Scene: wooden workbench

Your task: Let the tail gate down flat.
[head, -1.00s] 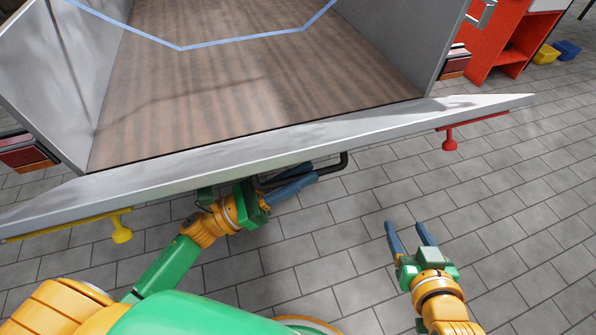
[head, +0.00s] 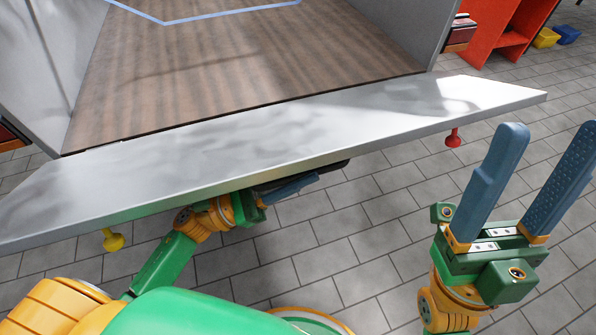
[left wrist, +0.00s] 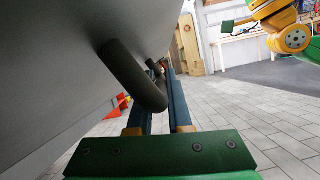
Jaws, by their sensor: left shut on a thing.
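The grey tail gate (head: 270,140) reaches out from the rear of the cargo bed, its broad inner face turned up and tilted only a little. It also fills the left of the left wrist view (left wrist: 60,60). Its black bar handle (left wrist: 135,75) is on the outer face, mostly hidden under the gate in the head view. My left gripper (head: 290,188) is under the gate, shut on the handle, with its fingers (left wrist: 165,95) around the bar. My right gripper (head: 545,145) is open and empty, raised to the right of the gate.
The wood-floored bed (head: 240,70) lies behind the gate. A yellow knob (head: 113,240) and a red knob (head: 453,138) show below the gate's edge. A red shelf unit (head: 500,40) and bins stand at the back right. The tiled floor (head: 350,240) in front is clear.

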